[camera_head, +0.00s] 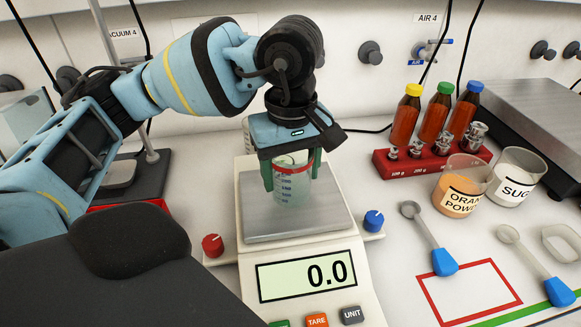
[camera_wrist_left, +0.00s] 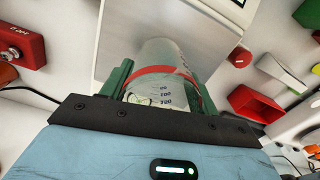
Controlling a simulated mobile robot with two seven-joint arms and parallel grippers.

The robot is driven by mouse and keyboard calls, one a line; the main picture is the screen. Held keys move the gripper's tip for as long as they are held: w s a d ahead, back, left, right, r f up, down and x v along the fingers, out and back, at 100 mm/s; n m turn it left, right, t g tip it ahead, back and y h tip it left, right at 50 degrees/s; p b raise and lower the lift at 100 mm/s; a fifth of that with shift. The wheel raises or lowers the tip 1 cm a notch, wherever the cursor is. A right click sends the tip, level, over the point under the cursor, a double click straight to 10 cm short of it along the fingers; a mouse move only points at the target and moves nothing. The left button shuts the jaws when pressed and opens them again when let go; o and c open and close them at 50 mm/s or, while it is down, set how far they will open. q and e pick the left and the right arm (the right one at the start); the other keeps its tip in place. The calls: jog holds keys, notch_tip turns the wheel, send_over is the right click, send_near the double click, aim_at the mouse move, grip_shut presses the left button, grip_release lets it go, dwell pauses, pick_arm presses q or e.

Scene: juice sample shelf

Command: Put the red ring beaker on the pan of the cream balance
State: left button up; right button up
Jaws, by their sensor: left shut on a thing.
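The clear beaker with the red ring (camera_head: 291,190) is upright between the green fingers of my left gripper (camera_head: 291,173). The fingers are shut on its sides near the ring. It is over the middle of the square metal pan (camera_head: 332,218) of the cream balance (camera_head: 247,265). I cannot tell whether its base touches the pan. The balance display (camera_head: 306,275) reads 0.0. In the left wrist view, the beaker (camera_wrist_left: 168,58) shows its red band between the fingers (camera_wrist_left: 160,85), with the pan (camera_wrist_left: 118,35) beyond. My right gripper is not in view.
A red rack (camera_head: 430,163) with weights and several capped bottles stands right of the balance. Beside it are the orange powder beaker (camera_head: 460,195) and sugar beaker (camera_head: 515,178). A red knob (camera_head: 213,245) and blue knob (camera_head: 374,220) flank the balance. Blue-handled spoons (camera_head: 444,262) lie at right.

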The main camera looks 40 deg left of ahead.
pick_arm(q)
jog(key=shift+f, duration=0.2)
jog(key=o, duration=1)
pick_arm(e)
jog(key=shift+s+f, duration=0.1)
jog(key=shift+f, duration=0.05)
pick_arm(q)
jog(key=shift+r, duration=0.2)
notch_tip(320, 180, up, 11)
jog(key=shift+r+p, duration=0.1)
jog(key=shift+p, duration=0.75)
jog(key=shift+r, duration=0.4)
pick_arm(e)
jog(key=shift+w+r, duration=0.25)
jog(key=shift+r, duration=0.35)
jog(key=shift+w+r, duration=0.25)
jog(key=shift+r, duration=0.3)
